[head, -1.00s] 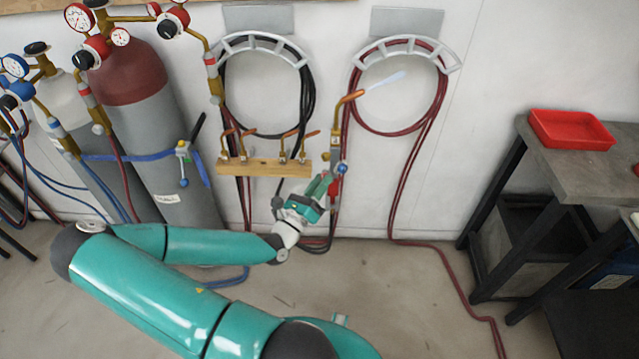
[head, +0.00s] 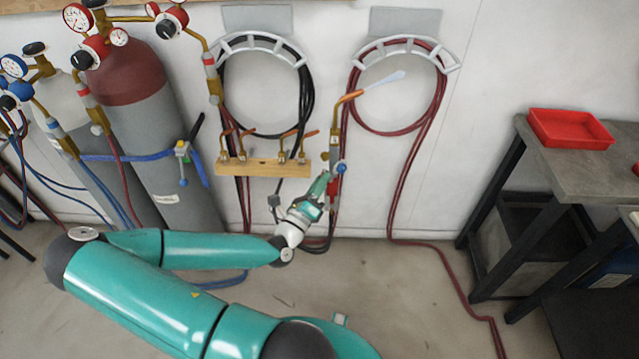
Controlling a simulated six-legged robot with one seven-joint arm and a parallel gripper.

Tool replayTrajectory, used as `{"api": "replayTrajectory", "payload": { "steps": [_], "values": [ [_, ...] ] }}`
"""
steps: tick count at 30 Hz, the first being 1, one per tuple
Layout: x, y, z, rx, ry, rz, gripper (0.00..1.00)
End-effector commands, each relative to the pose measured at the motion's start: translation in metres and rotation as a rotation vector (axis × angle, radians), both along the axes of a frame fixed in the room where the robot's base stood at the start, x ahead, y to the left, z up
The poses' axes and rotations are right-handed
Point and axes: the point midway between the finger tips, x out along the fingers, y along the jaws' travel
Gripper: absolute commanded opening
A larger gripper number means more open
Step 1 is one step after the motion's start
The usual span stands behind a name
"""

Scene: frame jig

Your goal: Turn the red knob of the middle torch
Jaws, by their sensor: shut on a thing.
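A brass torch (head: 336,128) hangs upright against the wall, its copper tip (head: 351,96) angled up right with a pale bluish flame (head: 386,80). A blue knob (head: 341,168) sits low on its body. The red knob (head: 333,188) is just below it, partly hidden by the fingers. My gripper (head: 324,180) reaches up from the lower left, its fingers at the torch's lower end and closed on what appears to be the red knob. The exact contact is small and partly hidden. Only this one torch is clearly seen.
A wooden rack (head: 262,168) with several brass nozzles is left of the torch. Hoses hang on wall hooks (head: 404,45). Gas cylinders (head: 180,160) with gauges stand left. A workbench (head: 590,172) with a red tray (head: 568,140) stands right. A red hose (head: 440,246) crosses the floor.

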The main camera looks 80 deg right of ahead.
Motion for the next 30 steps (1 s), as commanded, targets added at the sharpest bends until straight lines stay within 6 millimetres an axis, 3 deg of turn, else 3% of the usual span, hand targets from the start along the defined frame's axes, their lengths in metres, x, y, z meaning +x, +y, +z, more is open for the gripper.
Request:
{"api": "replayTrajectory", "payload": {
  "steps": [2,3,5,17,23,30],
  "values": [
    [0.0,0.0,0.0,0.0,-0.001,0.0,0.01],
    [0.0,0.0,0.0,-0.002,-0.001,0.0,0.31],
    [0.0,0.0,0.0,0.0,-0.001,0.0,0.43],
    [0.002,0.006,-0.002,0.001,-0.001,0.001,0.45],
    [0.011,0.037,-0.01,0.002,-0.002,0.004,0.45],
    [0.024,0.087,-0.024,0.002,-0.002,0.005,0.45]
  ]
}}
